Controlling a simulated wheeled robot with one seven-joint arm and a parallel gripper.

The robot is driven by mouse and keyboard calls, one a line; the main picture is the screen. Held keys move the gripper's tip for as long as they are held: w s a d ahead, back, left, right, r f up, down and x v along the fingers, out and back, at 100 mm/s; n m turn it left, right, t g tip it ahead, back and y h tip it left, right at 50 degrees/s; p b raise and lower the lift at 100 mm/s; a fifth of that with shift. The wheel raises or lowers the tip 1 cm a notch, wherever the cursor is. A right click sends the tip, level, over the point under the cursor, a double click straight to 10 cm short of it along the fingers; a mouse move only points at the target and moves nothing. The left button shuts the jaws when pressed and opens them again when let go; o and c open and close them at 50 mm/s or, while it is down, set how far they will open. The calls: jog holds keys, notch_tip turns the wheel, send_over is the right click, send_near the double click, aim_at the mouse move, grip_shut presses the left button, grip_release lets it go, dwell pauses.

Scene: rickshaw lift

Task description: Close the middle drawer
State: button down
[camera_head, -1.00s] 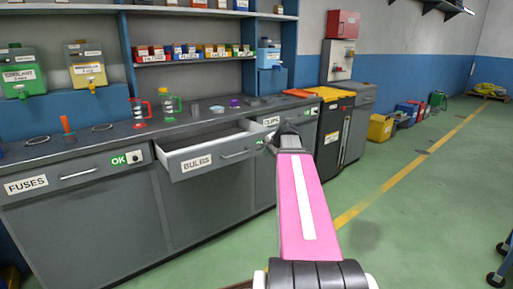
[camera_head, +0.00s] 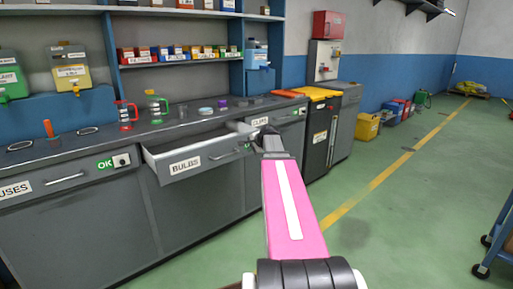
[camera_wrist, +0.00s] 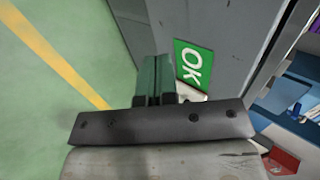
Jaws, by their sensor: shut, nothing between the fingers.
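The middle drawer (camera_head: 205,155), labelled BULBS, stands open, pulled out from the grey workbench with its inside showing. Its handle (camera_head: 222,154) is on the front, right of the label. My gripper (camera_head: 268,133) is at the right end of this drawer in the head view, partly hiding the front of the CLIPS drawer (camera_head: 288,115). In the wrist view the dark green fingers (camera_wrist: 154,76) are together and empty. They are beside a grey front with a green OK label (camera_wrist: 190,62). I cannot tell whether they touch it.
The FUSES drawer (camera_head: 55,183) at the left looks closed. Bottles and small parts stand on the worktop (camera_head: 100,136). A bin with a yellow lid (camera_head: 317,94) stands right of the bench. The green floor (camera_head: 400,220) at the right is clear, with a blue cart (camera_head: 498,235) at its edge.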

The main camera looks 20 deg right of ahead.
jog(key=shift+w+a, duration=0.25)
jog(key=shift+w, duration=0.45)
jog(key=shift+w+a, duration=0.2)
jog(key=shift+w, duration=0.5)
jog(key=w+a, duration=0.2)
jog(key=w, duration=0.6)
jog(key=w+a, duration=0.3)
jog(key=w, duration=0.5)
jog(key=w+a, duration=0.2)
jog(key=w, duration=0.6)
jog(key=shift+a+r, duration=0.1)
jog(key=shift+a, duration=0.3)
jog(key=shift+w, duration=0.1)
